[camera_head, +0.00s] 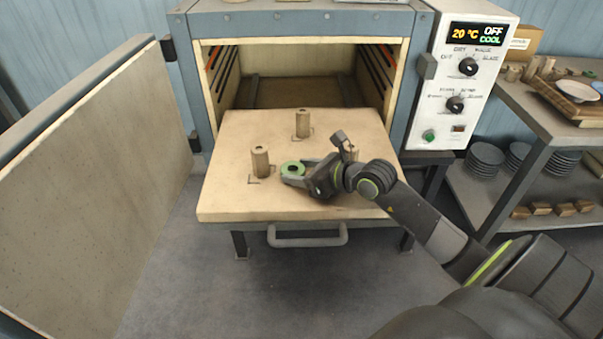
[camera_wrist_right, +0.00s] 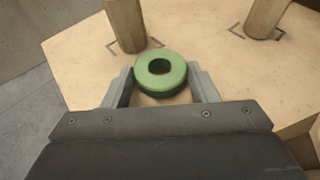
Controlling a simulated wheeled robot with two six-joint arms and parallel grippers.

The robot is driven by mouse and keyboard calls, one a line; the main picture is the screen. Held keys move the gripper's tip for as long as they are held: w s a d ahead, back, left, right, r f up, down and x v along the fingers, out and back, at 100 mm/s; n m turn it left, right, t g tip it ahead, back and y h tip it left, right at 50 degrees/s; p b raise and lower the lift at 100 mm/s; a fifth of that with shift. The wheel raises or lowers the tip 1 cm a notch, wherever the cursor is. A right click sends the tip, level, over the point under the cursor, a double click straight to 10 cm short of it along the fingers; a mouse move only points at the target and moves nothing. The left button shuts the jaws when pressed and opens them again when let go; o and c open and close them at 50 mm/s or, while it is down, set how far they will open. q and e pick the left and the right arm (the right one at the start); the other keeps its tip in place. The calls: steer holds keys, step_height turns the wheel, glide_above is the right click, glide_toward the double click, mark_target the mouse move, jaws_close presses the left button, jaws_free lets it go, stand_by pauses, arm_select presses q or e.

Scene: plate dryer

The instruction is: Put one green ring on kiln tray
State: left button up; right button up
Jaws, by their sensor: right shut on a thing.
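A green ring (camera_head: 292,168) is between the fingertips of my right gripper (camera_head: 294,174), over the pale kiln tray (camera_head: 230,195). In the right wrist view the green ring (camera_wrist_right: 160,70) lies flat, hole up, with a finger of my right gripper (camera_wrist_right: 161,88) on each side, shut on it. The ring is close beside a cylindrical post (camera_head: 260,161) standing on the tray, which also shows in the wrist view (camera_wrist_right: 126,22). I cannot tell whether the ring touches the tray. My left gripper is not in view.
A second post (camera_head: 302,123) stands farther back on the tray, and a third (camera_head: 352,153) is partly hidden behind my right arm. The kiln door (camera_head: 90,180) stands open at left. A shelf (camera_head: 540,110) with plates and blocks is at right.

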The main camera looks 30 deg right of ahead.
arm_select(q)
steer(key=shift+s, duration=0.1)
arm_select(e)
steer(key=shift+f, duration=0.25)
steer(key=shift+f, duration=0.2)
steer(key=o, duration=1)
steer(key=shift+c, duration=0.2)
steer(key=shift+r, duration=0.2)
steer(key=p+v, duration=0.3)
steer(key=v, duration=0.8)
steer(key=shift+r, duration=0.1)
steer(key=shift+s+d+r+p, duration=0.1)
steer(key=shift+s+d+p, duration=0.05)
steer(key=shift+s+p, duration=0.2)
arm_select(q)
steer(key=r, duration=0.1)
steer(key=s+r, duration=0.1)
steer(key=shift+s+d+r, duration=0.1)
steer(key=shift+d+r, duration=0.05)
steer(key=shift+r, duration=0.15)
arm_select(e)
steer(key=shift+s, duration=0.1)
